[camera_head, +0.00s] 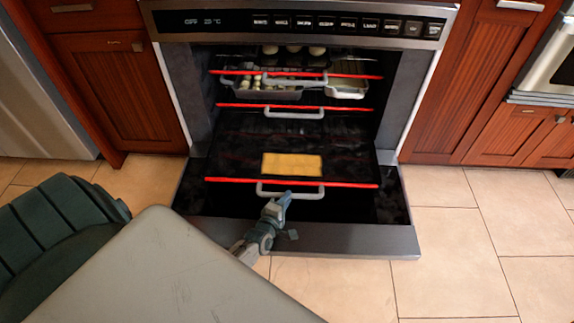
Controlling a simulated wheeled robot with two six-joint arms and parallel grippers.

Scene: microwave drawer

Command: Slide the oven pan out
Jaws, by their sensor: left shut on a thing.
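The oven (290,238) stands open, its door folded down toward me. A dark oven pan (225,160) with a red front edge and a grey handle (312,190) sits lowest of the racks, pulled out over the door. A flat yellow slab (291,163) lies on it. My left gripper (279,203) is at the left part of this handle and shut on it. The fingertips are small and partly hide the handle there. My right gripper is not in view.
Above are a middle rack with a red edge and grey handle (294,113) and an upper rack (230,72) holding trays of food. Wooden cabinets (118,85) flank the oven. The tiled floor (450,270) is clear at the right front.

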